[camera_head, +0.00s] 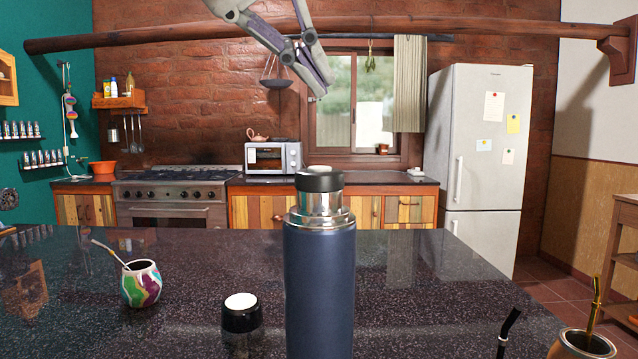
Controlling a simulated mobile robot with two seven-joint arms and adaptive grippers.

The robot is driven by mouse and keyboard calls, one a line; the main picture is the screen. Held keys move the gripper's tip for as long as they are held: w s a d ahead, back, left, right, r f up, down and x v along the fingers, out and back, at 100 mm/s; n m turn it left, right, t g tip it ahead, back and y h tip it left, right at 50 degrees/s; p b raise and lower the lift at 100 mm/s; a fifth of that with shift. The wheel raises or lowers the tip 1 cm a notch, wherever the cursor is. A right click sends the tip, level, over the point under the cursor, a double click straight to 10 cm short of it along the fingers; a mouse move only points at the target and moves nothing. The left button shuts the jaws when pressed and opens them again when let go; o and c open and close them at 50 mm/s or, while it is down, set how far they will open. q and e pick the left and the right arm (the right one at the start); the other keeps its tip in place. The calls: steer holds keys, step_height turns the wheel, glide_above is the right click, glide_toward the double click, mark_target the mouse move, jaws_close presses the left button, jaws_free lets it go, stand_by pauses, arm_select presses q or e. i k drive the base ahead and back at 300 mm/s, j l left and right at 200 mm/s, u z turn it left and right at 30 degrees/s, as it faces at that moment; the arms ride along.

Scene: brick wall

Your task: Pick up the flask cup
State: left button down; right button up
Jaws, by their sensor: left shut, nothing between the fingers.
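A dark blue flask (319,285) with a steel neck and a black stopper stands upright on the dark speckled counter (180,285). A small black cup with a light top face (241,318), which looks like the flask cup, sits on the counter just left of the flask. My left gripper (322,92) is high above the counter at the top of the view, well above the flask and the cup. It is shut and empty. My right gripper is not in view.
A colourful mate gourd with a straw (141,284) stands left of the cup. Another gourd with a gold straw (582,346) and a dark straw (508,332) are at the front right. The counter right of the flask is mostly clear.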

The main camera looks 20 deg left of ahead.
mark_target(242, 324)
steer(key=k, duration=1)
